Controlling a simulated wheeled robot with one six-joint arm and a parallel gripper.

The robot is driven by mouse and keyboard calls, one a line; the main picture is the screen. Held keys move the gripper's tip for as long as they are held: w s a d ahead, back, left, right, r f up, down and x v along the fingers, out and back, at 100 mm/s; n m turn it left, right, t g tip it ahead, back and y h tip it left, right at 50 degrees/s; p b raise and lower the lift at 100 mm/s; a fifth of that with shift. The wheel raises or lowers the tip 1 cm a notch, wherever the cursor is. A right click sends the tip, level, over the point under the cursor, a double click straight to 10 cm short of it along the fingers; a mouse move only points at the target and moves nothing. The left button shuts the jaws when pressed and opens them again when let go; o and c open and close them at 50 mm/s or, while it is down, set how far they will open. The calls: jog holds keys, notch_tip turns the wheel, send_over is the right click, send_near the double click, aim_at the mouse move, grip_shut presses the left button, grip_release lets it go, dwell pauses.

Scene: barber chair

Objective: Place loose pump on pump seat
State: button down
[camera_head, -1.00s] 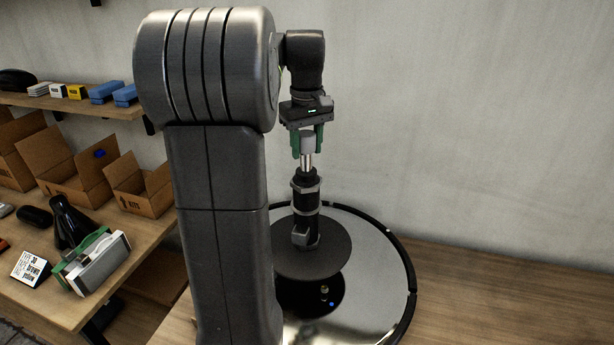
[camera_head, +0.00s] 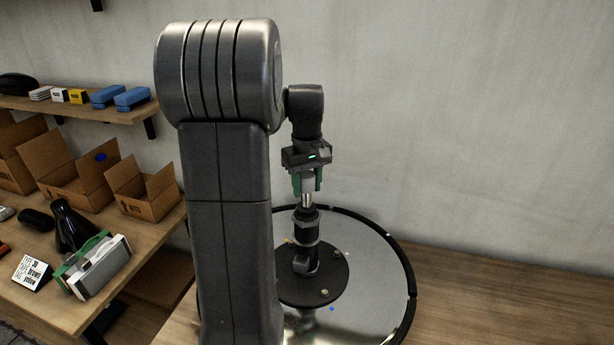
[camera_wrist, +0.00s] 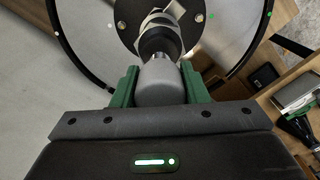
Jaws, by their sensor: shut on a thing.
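The loose pump (camera_head: 306,229) is an upright black cylinder with a silver rod, a grey cap and a wide dark disc at its foot. My gripper (camera_head: 307,184) is above it, its green fingers shut on the grey cap. In the wrist view my gripper (camera_wrist: 158,84) has the cap between its fingers, with the pump (camera_wrist: 158,40) beyond. The pump's disc is at the middle of a shiny round base (camera_head: 375,275) with a black rim. Small bolt heads show on the disc. The seat under the disc is hidden, and I cannot tell whether the disc lies flush.
A wooden surface (camera_head: 480,290) is clear to the right of the round base. At left, a workbench (camera_head: 60,300) holds open cardboard boxes (camera_head: 142,190), a black bottle (camera_head: 74,226) and a white-and-green device (camera_head: 98,265). A shelf (camera_head: 90,109) above carries small boxes. A plain wall stands behind.

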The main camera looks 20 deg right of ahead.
jog(key=shift+r, duration=0.25)
jog(key=c, duration=1.3)
grip_release()
jog(key=shift+f, duration=0.3)
jog(key=o, duration=0.5)
jog(key=shift+s, duration=0.1)
jog(key=shift+c, duration=0.2)
notch_tip(320, 180, up, 12)
jog(key=shift+r+b, duration=0.15)
jog(key=shift+b, duration=0.2)
